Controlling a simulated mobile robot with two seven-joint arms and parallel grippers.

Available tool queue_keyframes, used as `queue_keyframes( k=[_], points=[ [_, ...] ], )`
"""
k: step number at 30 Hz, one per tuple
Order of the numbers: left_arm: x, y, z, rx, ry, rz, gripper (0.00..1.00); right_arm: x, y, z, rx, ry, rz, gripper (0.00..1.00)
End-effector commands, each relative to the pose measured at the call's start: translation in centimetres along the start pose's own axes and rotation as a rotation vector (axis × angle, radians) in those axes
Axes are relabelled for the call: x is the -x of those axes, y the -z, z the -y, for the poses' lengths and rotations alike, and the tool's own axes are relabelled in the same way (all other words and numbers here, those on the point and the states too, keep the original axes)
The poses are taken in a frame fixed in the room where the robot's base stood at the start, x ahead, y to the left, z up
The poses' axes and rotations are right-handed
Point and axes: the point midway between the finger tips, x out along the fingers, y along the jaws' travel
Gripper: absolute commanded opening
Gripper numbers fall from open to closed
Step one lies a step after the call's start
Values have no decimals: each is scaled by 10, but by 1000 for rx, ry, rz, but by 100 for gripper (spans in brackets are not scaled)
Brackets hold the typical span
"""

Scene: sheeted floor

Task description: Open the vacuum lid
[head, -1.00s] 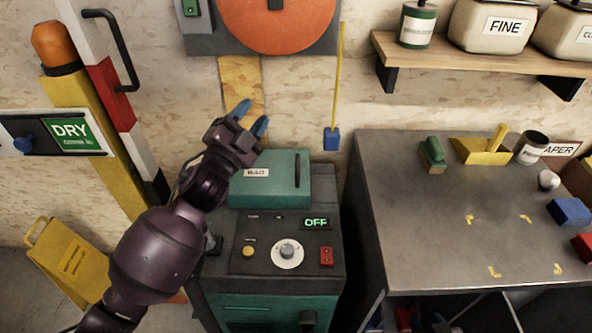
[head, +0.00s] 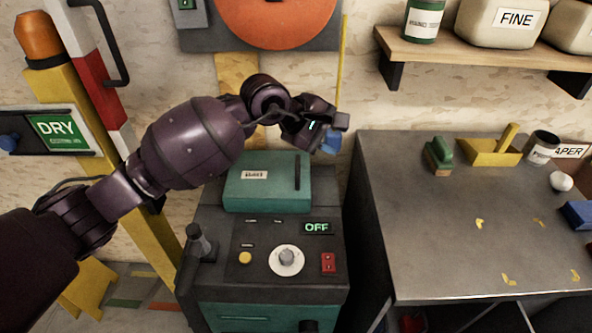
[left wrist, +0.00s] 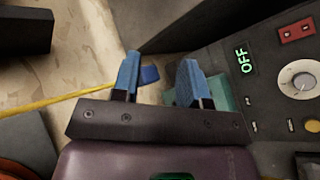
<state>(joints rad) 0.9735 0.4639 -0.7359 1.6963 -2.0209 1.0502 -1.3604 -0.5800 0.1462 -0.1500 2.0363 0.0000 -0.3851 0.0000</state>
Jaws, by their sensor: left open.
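The vacuum is a dark cabinet (head: 215,268) with a teal lid (head: 268,193) on top, which looks shut. The lid has a white label and a dark upright strip at its right. Its panel display (head: 317,228) reads OFF. My left gripper (head: 328,140) is open and empty, above and behind the lid's right end. In the left wrist view its blue fingertips (left wrist: 160,76) are spread, and part of the teal lid (left wrist: 222,94) shows beyond one finger. My right gripper is not in view.
A yellow wand with a blue end (left wrist: 149,74) hangs by the wall beyond my fingers. A grey bench (head: 430,220) stands at the right, with a shelf (head: 480,52) above it. A yellow post (head: 85,130) with a DRY sign (head: 60,133) stands at the left.

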Motion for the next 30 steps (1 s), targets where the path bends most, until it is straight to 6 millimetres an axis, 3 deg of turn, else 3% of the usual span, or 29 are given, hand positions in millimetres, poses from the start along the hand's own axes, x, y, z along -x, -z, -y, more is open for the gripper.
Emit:
queue_keyframes(
  k=[4,9,14,20,30],
  points=[
    [-1,48,37,-337,231,-232,40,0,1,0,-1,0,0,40],
    [16,82,57,-617,464,-359,40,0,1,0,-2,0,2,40],
    [22,86,66,-745,568,-340,40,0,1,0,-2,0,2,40],
    [16,88,69,-787,576,-324,40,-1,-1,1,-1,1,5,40],
    [-27,113,91,-780,575,-319,40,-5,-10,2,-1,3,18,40]
  ],
)
